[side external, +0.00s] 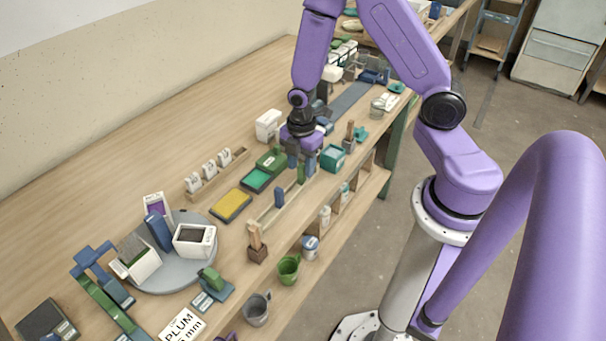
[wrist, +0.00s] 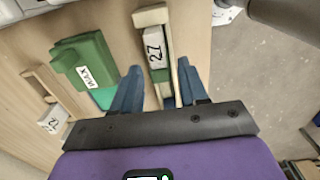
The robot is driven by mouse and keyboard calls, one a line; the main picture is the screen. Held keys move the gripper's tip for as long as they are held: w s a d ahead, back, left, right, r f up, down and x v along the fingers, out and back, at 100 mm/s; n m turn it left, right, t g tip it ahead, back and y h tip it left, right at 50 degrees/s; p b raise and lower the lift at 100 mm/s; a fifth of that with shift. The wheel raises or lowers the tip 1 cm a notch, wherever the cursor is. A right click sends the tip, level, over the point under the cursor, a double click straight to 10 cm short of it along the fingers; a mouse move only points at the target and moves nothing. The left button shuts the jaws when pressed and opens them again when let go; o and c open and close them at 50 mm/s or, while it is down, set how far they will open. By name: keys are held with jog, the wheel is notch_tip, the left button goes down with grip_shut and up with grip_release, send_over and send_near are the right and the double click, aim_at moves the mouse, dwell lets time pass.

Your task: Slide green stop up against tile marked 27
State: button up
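A white tile marked 27 (wrist: 154,47) lies in a narrow wooden channel in the wrist view. A green piece (wrist: 160,75), apparently the green stop, shows in the channel close to the tile; I cannot tell whether they touch. In the side view a small green upright piece (side external: 301,175) stands on the wooden rail just below my gripper (side external: 302,167). My gripper (wrist: 159,68) is open, its blue fingers apart on both sides of the channel in the wrist view. The tile's number cannot be read in the side view.
A blue upright piece (side external: 280,197) stands further along the rail. A green block labelled WAX (wrist: 85,62) is left of my fingers in the wrist view. A yellow pad (side external: 232,206) and a teal box (side external: 332,157) are near the rail. A round grey turntable (side external: 175,275) carries containers.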

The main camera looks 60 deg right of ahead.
jog(key=shift+r, duration=3.5)
jog(key=s+a+r+m, duration=0.1)
jog(key=s+a+r, duration=0.1)
jog(key=s+r, duration=0.2)
jog(key=s+a+r+m, duration=0.2)
jog(key=s+a+r, duration=0.1)
jog(key=s, duration=0.6)
jog(key=s+a+r+m, duration=0.2)
jog(key=s+r, duration=0.3)
jog(key=s, duration=0.2)
jog(key=shift+a, duration=0.4)
jog(key=shift+r, duration=0.1)
